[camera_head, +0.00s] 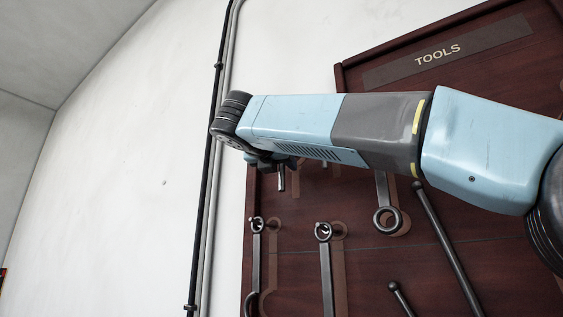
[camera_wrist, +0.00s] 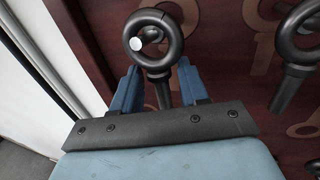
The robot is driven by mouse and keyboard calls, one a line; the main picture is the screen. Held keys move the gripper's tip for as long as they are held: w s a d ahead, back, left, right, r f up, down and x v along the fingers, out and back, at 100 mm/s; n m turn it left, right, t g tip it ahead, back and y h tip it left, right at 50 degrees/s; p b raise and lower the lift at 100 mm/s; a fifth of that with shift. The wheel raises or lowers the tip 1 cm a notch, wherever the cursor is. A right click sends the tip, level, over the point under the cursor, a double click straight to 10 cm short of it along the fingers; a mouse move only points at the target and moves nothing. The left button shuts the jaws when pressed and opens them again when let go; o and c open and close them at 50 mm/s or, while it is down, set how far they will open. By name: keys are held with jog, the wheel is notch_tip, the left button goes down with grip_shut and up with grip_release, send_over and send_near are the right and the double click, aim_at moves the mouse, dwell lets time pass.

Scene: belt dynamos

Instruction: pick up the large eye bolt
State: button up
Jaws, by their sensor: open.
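A dark metal eye bolt hangs on the board in the wrist view, its ring (camera_wrist: 174,38) at the top and its shank pointing down. A pale round peg end shows in the ring's hole. My gripper (camera_wrist: 157,70) is open, with one blue finger on each side of the shank just below the ring. Small gaps seem to show beside the shank; contact is unclear. A second eye bolt (camera_wrist: 292,85) hangs to the right, partly cut off; I cannot tell for sure which is larger. In the head view my arm mostly hides this spot; a short shank (camera_head: 281,179) shows below the wrist.
The dark red wooden tool board (camera_head: 450,72) carries a TOOLS sign (camera_head: 437,54). Wrenches (camera_head: 326,280) and long bars (camera_head: 445,235) hang below my arm. Dark and grey pipes (camera_head: 212,150) run up the white wall left of the board.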

jog(key=shift+w, duration=0.3)
grip_shut()
jog(key=shift+d, duration=0.1)
